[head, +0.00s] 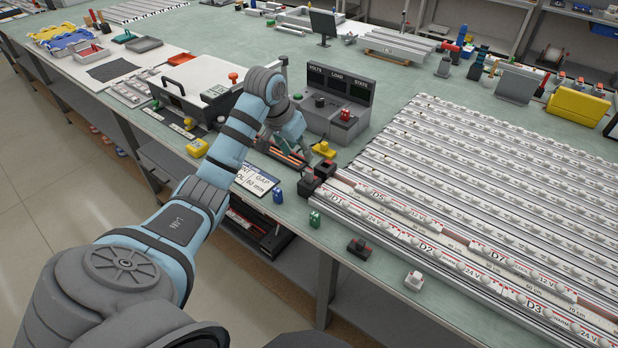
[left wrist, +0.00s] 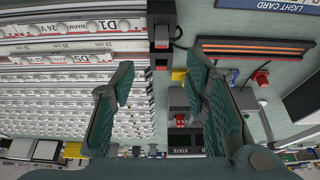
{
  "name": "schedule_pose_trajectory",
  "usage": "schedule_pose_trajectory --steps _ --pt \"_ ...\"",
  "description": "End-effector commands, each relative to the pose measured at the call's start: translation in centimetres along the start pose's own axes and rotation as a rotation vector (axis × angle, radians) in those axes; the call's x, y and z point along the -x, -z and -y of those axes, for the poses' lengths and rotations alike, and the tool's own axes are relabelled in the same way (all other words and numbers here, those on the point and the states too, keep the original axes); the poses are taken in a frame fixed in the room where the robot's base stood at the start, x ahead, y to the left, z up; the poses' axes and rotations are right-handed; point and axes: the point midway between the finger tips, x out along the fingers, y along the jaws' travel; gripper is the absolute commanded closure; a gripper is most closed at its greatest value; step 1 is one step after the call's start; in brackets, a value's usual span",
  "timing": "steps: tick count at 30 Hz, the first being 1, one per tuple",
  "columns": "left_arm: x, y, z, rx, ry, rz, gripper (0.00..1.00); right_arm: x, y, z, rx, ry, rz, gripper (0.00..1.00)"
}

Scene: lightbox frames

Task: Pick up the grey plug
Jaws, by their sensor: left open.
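A small pale grey plug (head: 413,280) with a dark pin or mark sits on the bench near its front edge, in front of the light strips, in the head view. I cannot make it out in the left wrist view. My left gripper (head: 291,150) is well to the left of and behind the plug, above the bench by the meter box. In the left wrist view the two teal fingers of my left gripper (left wrist: 160,66) stand wide apart with nothing between them. My right gripper is not in view.
A black plug (head: 360,248), a green plug (head: 315,218) and a blue plug (head: 278,196) line the front edge. The meter box (head: 338,100) stands behind my left gripper. Long light strips (head: 480,190) cover the bench's right side.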

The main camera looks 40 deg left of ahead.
Motion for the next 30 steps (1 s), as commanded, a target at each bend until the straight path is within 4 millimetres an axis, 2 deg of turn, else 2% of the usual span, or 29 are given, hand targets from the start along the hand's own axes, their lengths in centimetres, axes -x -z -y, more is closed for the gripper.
schedule_pose_trajectory --steps 3,6,11,18,25,30 --pt "-3.5 -0.2 -0.1 0.0 -0.002 0.006 0.58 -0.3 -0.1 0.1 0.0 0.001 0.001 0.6" --pt "-6.0 -0.2 -0.1 0.0 -0.001 0.004 0.58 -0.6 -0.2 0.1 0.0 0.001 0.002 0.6" --pt "-8.1 -0.1 0.0 -0.001 0.0 0.001 0.58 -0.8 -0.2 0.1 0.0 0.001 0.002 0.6" --pt "-12.6 0.2 0.3 -0.002 0.001 0.001 0.58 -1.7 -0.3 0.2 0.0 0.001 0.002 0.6" --pt "-12.9 0.3 0.4 -0.004 0.003 0.0 0.58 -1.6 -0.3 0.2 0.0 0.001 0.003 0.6" --pt "-12.9 0.3 0.4 -0.003 0.003 0.0 0.84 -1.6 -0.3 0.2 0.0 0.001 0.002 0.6"
